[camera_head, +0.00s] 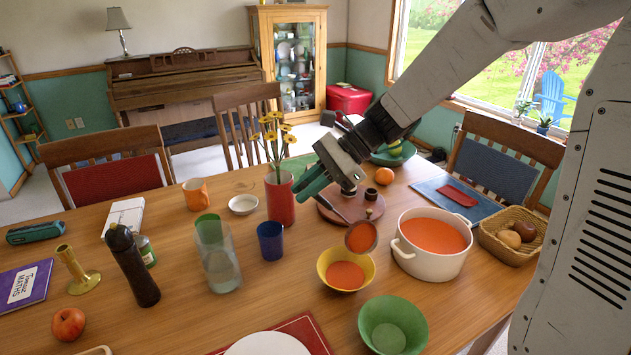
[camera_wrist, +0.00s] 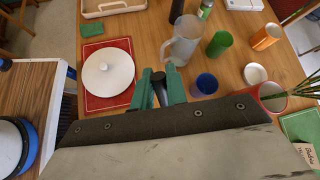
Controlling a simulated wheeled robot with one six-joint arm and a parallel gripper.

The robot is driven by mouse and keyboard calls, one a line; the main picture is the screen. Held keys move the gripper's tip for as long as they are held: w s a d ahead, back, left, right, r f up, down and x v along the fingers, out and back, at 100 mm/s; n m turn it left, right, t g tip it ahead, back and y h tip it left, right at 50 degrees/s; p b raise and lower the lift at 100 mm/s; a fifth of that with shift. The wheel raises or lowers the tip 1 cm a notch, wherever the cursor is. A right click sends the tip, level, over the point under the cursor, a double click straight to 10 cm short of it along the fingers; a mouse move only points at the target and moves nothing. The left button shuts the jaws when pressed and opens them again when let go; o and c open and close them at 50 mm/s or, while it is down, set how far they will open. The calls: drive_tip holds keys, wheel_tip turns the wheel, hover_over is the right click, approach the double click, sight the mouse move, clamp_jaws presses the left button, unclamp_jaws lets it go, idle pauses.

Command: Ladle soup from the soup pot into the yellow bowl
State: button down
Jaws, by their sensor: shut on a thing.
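My gripper (camera_head: 313,182) is shut on the ladle's dark handle, and its green fingers (camera_wrist: 160,90) close around that handle in the wrist view. The ladle (camera_head: 361,237) hangs tilted from it, its cup above the far right rim of the yellow bowl (camera_head: 325,264). The cup shows orange soup colour; how much it holds I cannot tell. Orange soup lies in the yellow bowl. The white soup pot (camera_head: 430,264), with orange soup, stands just right of the yellow bowl. The wrist view hides the ladle's cup, the bowl and the pot.
A green bowl (camera_head: 393,327) stands in front of the yellow bowl. A blue cup (camera_head: 270,241), a clear pitcher (camera_head: 218,262) and a red vase (camera_head: 280,200) stand left.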

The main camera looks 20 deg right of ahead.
drive_tip(key=shift+s+a+f+h, duration=0.1)
drive_tip(key=shift+a+f+h, duration=0.15)
drive_tip(key=shift+a, duration=0.35)
drive_tip(key=s+a+f+t+h, duration=0.1)
drive_tip(key=a+f+h, duration=0.7)
drive_tip(key=f, duration=0.3)
drive_tip(key=shift+s+a+f+n, duration=0.2)
drive_tip(key=shift+s+a+n, duration=0.15)
drive_tip(key=shift+a, duration=0.35)
idle(1.4)
